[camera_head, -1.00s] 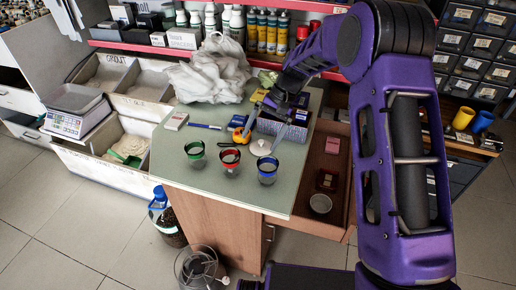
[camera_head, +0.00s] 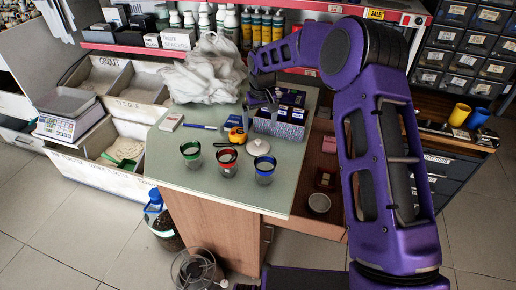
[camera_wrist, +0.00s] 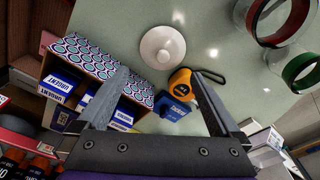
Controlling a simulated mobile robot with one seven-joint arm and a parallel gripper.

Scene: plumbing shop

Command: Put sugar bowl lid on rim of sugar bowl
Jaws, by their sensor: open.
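The sugar bowl lid, a white disc with a knob (camera_wrist: 162,46), lies knob-up on the pale green counter in the wrist view. In the head view the lid (camera_head: 262,155) sits just behind the blue-rimmed glass. My gripper (camera_wrist: 160,76) is open and empty. Its fingers are spread above the counter, and the lid is beyond their tips in the wrist view. In the head view my gripper (camera_head: 260,106) is over the counter's back part, by the patterned box. I cannot clearly make out a sugar bowl. A round grey container (camera_head: 319,203) is in the open drawer.
An orange tape measure (camera_wrist: 179,82) lies between my fingers and the lid. A patterned box of cartons (camera_head: 279,124) stands beside them. Glasses with green (camera_head: 191,153), red (camera_head: 227,162) and blue rims (camera_head: 264,171) stand in front. A white bag (camera_head: 207,68) is at the back left.

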